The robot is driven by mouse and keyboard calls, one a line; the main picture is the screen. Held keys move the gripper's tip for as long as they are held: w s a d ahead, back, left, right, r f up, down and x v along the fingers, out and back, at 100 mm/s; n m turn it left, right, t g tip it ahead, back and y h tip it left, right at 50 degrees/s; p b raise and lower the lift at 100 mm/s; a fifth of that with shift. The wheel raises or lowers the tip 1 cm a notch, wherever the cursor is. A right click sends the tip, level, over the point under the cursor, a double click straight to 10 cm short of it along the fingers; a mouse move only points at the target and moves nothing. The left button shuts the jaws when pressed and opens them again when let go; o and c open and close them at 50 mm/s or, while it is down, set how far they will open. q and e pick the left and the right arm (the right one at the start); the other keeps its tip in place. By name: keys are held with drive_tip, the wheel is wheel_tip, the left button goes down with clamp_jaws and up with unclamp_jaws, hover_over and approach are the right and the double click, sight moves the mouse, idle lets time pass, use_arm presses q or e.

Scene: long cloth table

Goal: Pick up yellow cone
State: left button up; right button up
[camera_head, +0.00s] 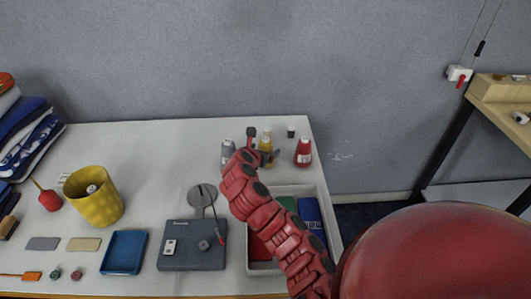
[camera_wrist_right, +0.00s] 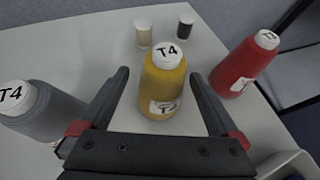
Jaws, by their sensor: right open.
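The yellow cone (camera_wrist_right: 163,88) is a yellow thread spool with a white top marked T4. In the right wrist view it stands upright between the spread fingers of my right gripper (camera_wrist_right: 165,100), with a gap on each side. In the head view the yellow cone (camera_head: 266,145) stands near the back right of the table, partly hidden by my right gripper (camera_head: 263,155). My right gripper is open and empty. My left gripper is not in view.
A grey cone (camera_wrist_right: 38,110) stands to the left and a red cone (camera_wrist_right: 243,65) to the right. A small pale jar (camera_wrist_right: 143,35) and a dark-capped jar (camera_wrist_right: 185,28) stand behind. A white tray (camera_head: 334,232) is at the table's right.

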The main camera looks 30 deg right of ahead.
drive_tip(key=x, duration=0.4)
drive_tip(key=shift+s+d+r, duration=0.1)
drive_tip(key=shift+d, duration=0.1)
drive_tip(key=shift+c, duration=0.3)
clamp_jaws()
